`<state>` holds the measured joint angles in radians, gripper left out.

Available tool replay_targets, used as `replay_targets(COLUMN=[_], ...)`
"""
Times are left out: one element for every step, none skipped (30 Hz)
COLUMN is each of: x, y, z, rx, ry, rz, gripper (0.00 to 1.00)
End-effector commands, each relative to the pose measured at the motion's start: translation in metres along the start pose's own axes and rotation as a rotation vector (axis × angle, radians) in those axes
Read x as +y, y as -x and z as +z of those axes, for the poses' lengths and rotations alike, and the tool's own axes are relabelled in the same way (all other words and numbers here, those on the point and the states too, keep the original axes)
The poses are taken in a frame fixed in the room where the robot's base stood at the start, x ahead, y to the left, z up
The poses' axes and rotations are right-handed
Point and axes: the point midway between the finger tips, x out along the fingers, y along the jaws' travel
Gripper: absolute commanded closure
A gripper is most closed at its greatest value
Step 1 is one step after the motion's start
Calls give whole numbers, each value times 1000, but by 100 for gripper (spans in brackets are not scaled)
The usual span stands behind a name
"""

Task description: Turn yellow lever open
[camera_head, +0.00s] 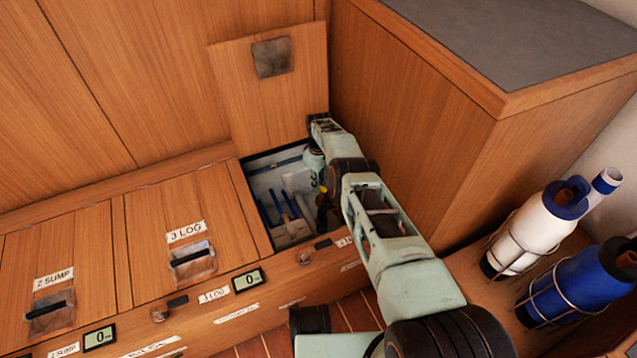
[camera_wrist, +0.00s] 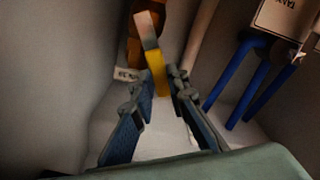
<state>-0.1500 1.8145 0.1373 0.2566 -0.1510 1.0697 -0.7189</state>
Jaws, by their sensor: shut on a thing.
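The yellow lever (camera_wrist: 157,70) shows in the wrist view, with a pale upper part beside a brown-orange fitting. My gripper (camera_wrist: 160,83) is shut on the lever's lower end, one finger on each side. In the head view my arm reaches into an open floor compartment (camera_head: 262,205). A small yellow spot (camera_head: 323,188) shows there beside my wrist, likely part of the lever. My fingers are mostly hidden in that view by the arm and the shadow.
Blue pipes (camera_wrist: 245,82) and a labelled box (camera_wrist: 285,18) stand to the right in the wrist view. A raised hatch lid (camera_head: 265,85) leans behind the compartment. A wooden cabinet (camera_head: 420,120) stands close on the right. White (camera_head: 535,232) and blue (camera_head: 575,285) bottles stand at far right.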

Motion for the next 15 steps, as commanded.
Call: replay_targets(x=[0,0,0,0,0,0,0,0,0,0,0,0,0,0,0], y=[0,0,0,0,0,0,0,0,0,0,0,0,0,0,0], z=[2,2,2,2,2,3,3,3,3,2,2,2,2,2,2], rx=[-5,-5,-6,-6,-6,-6,-7,-7,-7,-6,-6,-5,-5,-5,-4], ry=[-1,-1,-1,-1,-1,0,0,0,0,0,1,1,1,1,1], rz=[-2,-2,-3,-3,-3,-3,-3,-3,-3,-3,-3,-2,-2,-2,-2], gripper=[100,100,100,100,100,100,84,80,76,73,70,68,68,68,68])
